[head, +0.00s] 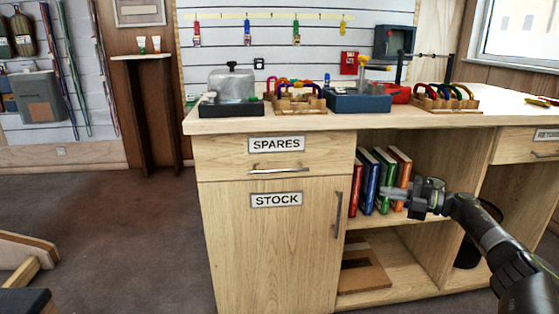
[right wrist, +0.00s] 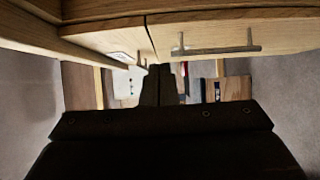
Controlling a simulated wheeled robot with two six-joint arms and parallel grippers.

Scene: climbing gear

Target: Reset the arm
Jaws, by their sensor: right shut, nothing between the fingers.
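My right arm (head: 485,230) reaches in from the lower right in the head view. Its gripper (head: 390,200) is shut and empty, in front of the open shelf of the wooden counter (head: 205,220), near the books. In the right wrist view the dark fingers (right wrist: 160,82) are together with nothing between them. My left gripper is not in view.
Red, blue, green and orange books (head: 369,182) stand on the shelf close to my right gripper. The "SPARES" drawer (head: 225,157) and "STOCK" door (head: 275,245) are shut. Gear trays (head: 358,103) crowd the countertop. The floor (head: 110,240) at left is mostly clear.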

